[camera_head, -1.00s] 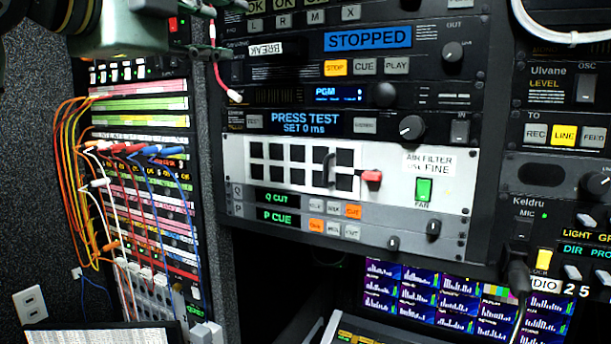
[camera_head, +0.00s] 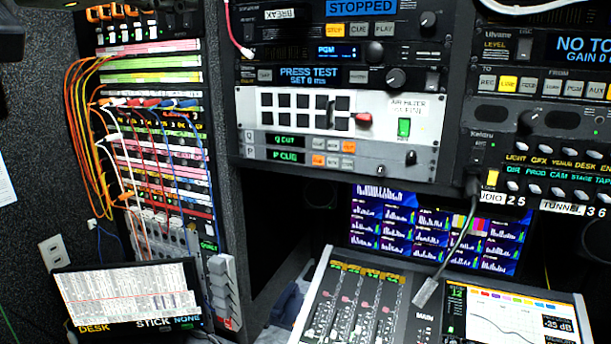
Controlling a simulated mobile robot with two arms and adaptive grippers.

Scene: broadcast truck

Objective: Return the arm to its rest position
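Neither of my grippers can be made out in the head view now. A dark rounded shape (camera_head: 10,16) fills the top left corner; I cannot tell whether it is part of my arm. The space in front of the patch bay (camera_head: 150,75) and the equipment rack (camera_head: 345,165) is clear of my arms.
Orange, white and blue cords (camera_head: 98,120) loop out from the patch bay. A fader console (camera_head: 372,305) and a tilted document screen (camera_head: 130,298) stand low in front.

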